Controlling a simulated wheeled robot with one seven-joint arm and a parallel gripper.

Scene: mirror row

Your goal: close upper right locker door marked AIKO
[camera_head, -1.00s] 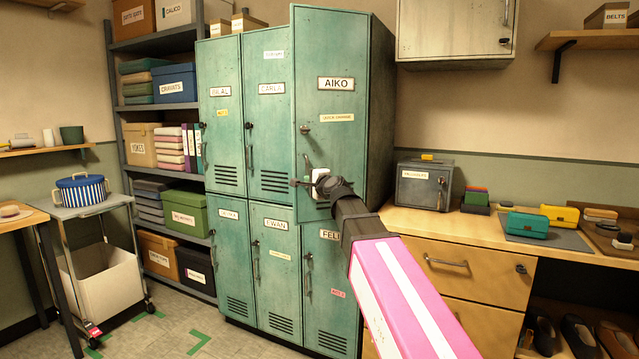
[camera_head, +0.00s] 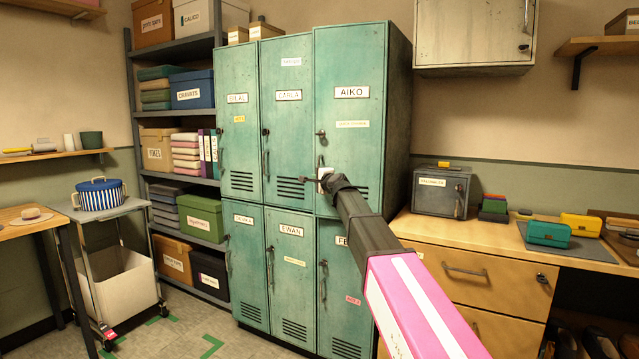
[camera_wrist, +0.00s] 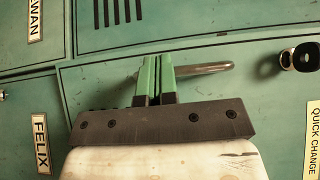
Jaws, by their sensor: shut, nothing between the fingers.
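The AIKO door (camera_head: 349,110) is the green upper right locker door. In the head view it stands almost flush with its neighbours; a slight step shows along its top left corner, and I cannot tell whether it is latched. My gripper (camera_head: 312,176) is shut and empty, at the lower left part of this door. In the wrist view the green fingertips (camera_wrist: 154,78) are together in front of the door's bar handle (camera_wrist: 205,69); I cannot tell whether they touch it. A round dark lock (camera_wrist: 306,57) and the QUICK CHANGE label (camera_wrist: 312,140) show on the right.
The CARLA door (camera_head: 288,130) is beside it on the left, and the FELIX door (camera_head: 340,290) is below, partly hidden by my arm. A wooden counter (camera_head: 480,240) with a small grey safe (camera_head: 440,192) stands on the right. A wall cabinet (camera_head: 470,35) hangs above.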

